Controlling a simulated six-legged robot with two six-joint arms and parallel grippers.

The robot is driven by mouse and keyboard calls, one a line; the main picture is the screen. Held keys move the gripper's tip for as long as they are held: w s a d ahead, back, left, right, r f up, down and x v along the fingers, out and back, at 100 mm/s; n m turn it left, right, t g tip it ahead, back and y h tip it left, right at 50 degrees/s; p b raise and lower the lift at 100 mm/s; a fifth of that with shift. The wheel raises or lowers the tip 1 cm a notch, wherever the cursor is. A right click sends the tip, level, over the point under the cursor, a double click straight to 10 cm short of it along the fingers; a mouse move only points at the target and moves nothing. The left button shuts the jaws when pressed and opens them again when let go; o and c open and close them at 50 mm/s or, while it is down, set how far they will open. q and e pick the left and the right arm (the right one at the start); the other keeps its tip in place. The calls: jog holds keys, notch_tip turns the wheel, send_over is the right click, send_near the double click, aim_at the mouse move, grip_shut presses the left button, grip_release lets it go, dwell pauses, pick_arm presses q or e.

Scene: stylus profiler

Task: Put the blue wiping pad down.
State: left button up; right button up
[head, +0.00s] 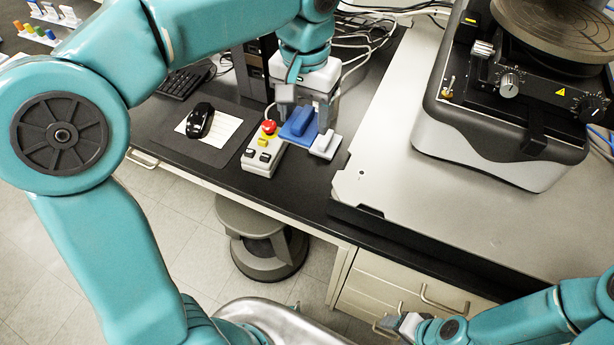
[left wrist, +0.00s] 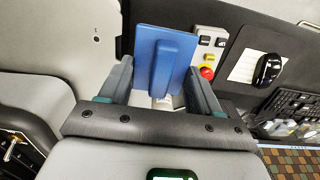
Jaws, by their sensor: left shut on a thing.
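The blue wiping pad (head: 297,124) is a flat blue plate with a raised blue grip. My left gripper (head: 306,112) is shut on it, above the black desk beside the control box. In the left wrist view the pad (left wrist: 150,45) shows at the fingers (left wrist: 163,85) of my left gripper, its grip standing between them. I cannot tell whether the pad touches the desk. A white pad-like block (head: 326,145) lies just right of it, partly hidden in the wrist view. My right gripper (head: 403,324) is low at the right; its jaws are too small to read.
A control box (head: 262,160) with a red button stands close left of the pad. A mouse (head: 200,120) and keyboard (head: 186,80) lie further left. The profiler (head: 500,140) stands on a pale slab (head: 385,150) at right. The desk's front edge is close.

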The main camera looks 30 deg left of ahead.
pick_arm(q)
send_over(305, 185)
notch_tip(305, 185, down, 14)
jog(key=shift+s+r, duration=0.1)
jog(key=shift+r, duration=0.1)
notch_tip(305, 185, down, 4)
jog(key=shift+f, duration=0.1)
jog(key=shift+a+f, duration=0.1)
jog(key=shift+f, duration=0.35)
jog(key=shift+f+b, duration=0.1)
jog(key=shift+b, duration=0.25)
jog(key=o, duration=0.5)
jog(key=shift+f, duration=0.1)
jog(key=o, duration=0.4)
